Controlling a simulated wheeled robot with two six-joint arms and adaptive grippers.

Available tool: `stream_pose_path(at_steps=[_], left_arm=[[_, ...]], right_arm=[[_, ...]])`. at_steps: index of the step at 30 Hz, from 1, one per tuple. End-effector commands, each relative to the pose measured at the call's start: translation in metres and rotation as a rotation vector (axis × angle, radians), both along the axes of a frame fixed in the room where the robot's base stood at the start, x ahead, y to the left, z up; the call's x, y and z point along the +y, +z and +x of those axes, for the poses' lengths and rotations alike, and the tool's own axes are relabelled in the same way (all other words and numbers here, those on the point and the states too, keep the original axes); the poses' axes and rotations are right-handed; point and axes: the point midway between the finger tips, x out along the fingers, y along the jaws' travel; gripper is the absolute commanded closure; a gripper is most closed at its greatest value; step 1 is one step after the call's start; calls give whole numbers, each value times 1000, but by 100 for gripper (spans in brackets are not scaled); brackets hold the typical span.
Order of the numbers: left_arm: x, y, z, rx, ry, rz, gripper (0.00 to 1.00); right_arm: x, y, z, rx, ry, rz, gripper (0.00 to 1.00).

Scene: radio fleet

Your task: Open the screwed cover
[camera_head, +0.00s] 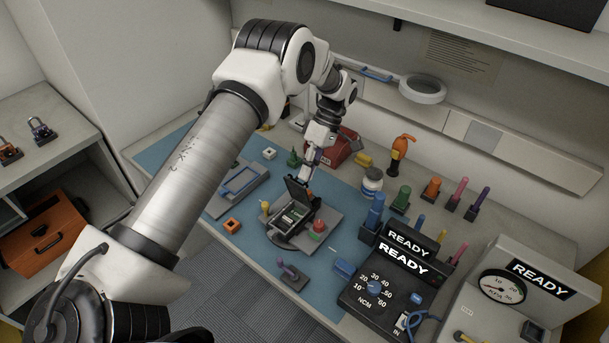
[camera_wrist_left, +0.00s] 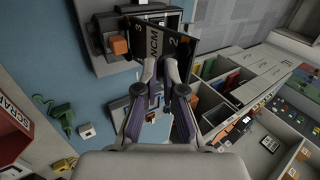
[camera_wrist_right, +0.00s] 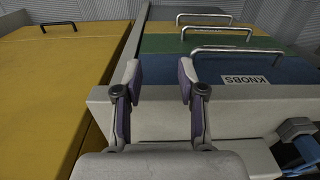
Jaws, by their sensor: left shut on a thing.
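The dark cover (camera_head: 297,191) stands tilted up at the back of the opened radio (camera_head: 291,219), whose inside shows green and light parts. My left gripper (camera_head: 306,174) is shut on the cover's upper edge. In the left wrist view, the left gripper (camera_wrist_left: 163,72) has its tips on the dark cover (camera_wrist_left: 181,90), which carries white lettering. The screws are too small to make out. My right gripper (camera_wrist_right: 160,80) is open and empty in the right wrist view, over a grey edge near drawers; it does not show in the head view.
The radio's fixture stands on a blue mat (camera_head: 170,153). Several upright tools line the right. Handled drawers (camera_wrist_right: 225,70) lie ahead of the right gripper.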

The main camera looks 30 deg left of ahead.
Motion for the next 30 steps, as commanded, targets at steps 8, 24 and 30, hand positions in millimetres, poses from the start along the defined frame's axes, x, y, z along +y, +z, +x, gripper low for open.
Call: stream_pose_path(at_steps=[8,24,30], left_arm=[[-4,-20,10,6,6,-5,100],[-4,-23,16,11,6,-6,100],[-4,-23,16,11,6,-6,88]], right_arm=[[0,-17,0,0,0,0,60],[0,-23,0,0,0,0,60],[0,-23,0,0,0,0,60]])
